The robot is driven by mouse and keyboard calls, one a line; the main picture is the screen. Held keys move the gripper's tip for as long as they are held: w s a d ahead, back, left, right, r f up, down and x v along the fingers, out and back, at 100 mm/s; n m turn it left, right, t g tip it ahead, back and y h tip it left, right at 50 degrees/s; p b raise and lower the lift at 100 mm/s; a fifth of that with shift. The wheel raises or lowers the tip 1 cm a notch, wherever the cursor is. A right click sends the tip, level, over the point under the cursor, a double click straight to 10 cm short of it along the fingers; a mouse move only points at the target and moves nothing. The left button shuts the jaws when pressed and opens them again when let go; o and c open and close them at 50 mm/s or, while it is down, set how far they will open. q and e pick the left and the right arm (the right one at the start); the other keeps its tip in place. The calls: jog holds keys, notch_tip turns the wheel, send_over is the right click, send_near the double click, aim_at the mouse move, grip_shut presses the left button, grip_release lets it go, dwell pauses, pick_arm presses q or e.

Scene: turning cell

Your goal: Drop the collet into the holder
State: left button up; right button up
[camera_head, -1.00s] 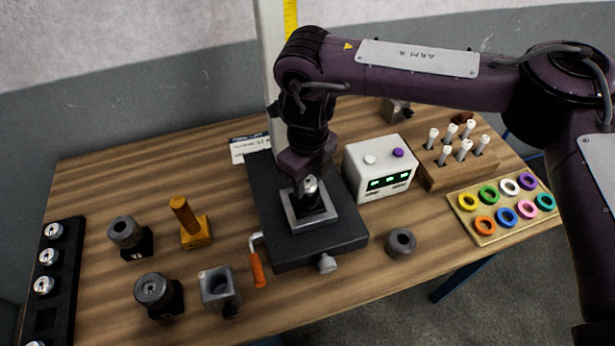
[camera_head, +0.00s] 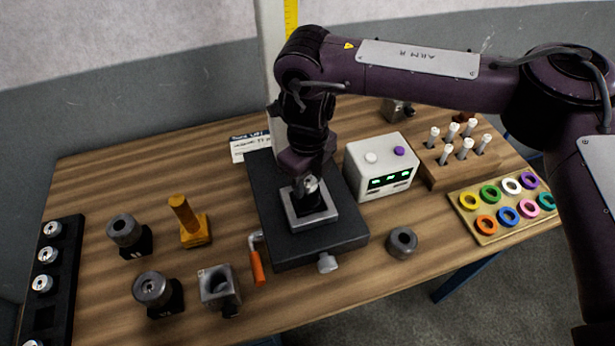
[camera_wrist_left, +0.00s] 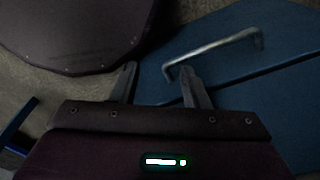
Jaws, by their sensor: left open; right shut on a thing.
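My right gripper (camera_head: 309,184) points down over the dark fixture plate (camera_head: 285,252) in the head view. It is shut on a small silver collet (camera_head: 310,185), which shows just above a dark holder (camera_head: 313,207) set in a square metal frame (camera_head: 331,217). The fingers hide part of the collet, and I cannot tell whether its lower end is inside the holder. My left gripper (camera_wrist_left: 157,88) shows only in the left wrist view, open and empty.
A black rack (camera_head: 62,283) with several silver collets stands at the left. Dark holders (camera_head: 152,289), an orange-handled lever (camera_head: 258,268), a white control box (camera_head: 365,186) and a grey ring (camera_head: 402,243) surround the plate. A blue drawer front with a metal handle (camera_wrist_left: 215,49) is near my left gripper.

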jog(key=shift+f, duration=0.1)
jog(key=o, duration=1.1)
jog(key=shift+o, duration=0.2)
jog(key=shift+r, duration=0.35)
notch_tip(320, 180, up, 7)
jog(key=shift+r+b, duration=0.1)
jog(key=shift+b, duration=0.65)
